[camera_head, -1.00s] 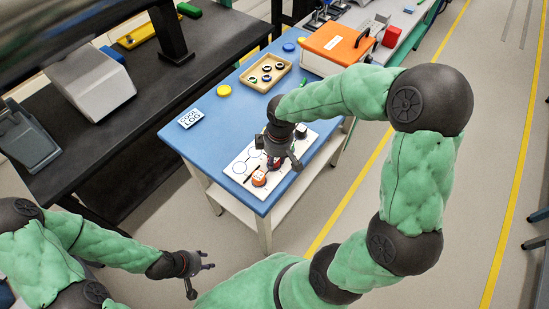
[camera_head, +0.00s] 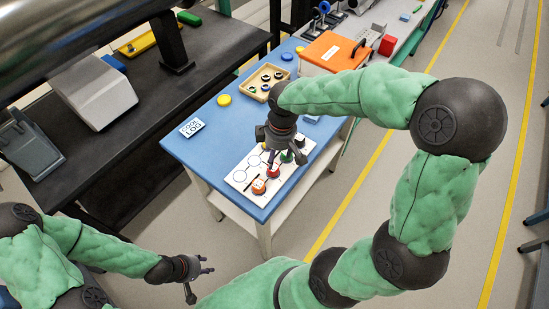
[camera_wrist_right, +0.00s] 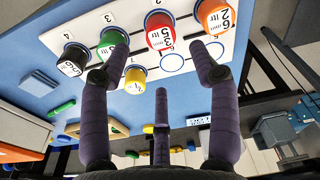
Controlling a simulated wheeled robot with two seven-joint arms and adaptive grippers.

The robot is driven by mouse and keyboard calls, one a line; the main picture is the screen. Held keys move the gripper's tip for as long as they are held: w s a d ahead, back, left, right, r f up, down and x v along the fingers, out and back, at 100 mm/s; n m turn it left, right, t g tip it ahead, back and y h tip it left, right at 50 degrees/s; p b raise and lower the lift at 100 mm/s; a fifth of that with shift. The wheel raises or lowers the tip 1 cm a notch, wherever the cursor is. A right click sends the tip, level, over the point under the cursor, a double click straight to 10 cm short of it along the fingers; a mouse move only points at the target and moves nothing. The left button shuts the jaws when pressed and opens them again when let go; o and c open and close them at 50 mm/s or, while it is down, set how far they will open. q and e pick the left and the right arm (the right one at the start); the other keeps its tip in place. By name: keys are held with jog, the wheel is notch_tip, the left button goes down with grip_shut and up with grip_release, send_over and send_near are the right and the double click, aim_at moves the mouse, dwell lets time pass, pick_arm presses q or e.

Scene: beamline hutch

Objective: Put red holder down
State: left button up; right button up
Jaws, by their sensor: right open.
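The red holder (camera_head: 273,171) stands on the white board (camera_head: 240,180), between an orange holder (camera_head: 259,186) and a green one (camera_head: 287,157). In the right wrist view the red holder (camera_wrist_right: 160,32) shows its label, beside the orange (camera_wrist_right: 215,18) and green (camera_wrist_right: 112,40) holders. My right gripper (camera_head: 284,157) is open and empty, above the board and apart from the red holder; its spread fingers also show in the right wrist view (camera_wrist_right: 160,62). My left gripper (camera_head: 204,280) is open and empty, off the table at lower left.
A black holder (camera_wrist_right: 74,58) and a yellow one (camera_wrist_right: 134,78) also stand on the board, with empty circles beside the yellow. A tray of round parts (camera_head: 255,87), a yellow disc (camera_head: 224,100), a logbook (camera_head: 192,127) and an orange-lidded box (camera_head: 330,52) share the blue table (camera_head: 205,150).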

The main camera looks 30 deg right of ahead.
notch_tip(320, 180, up, 4)
jog(key=shift+s+d+f+p, duration=0.1)
jog(key=shift+s+f+p, duration=0.1)
jog(key=shift+p, duration=0.15)
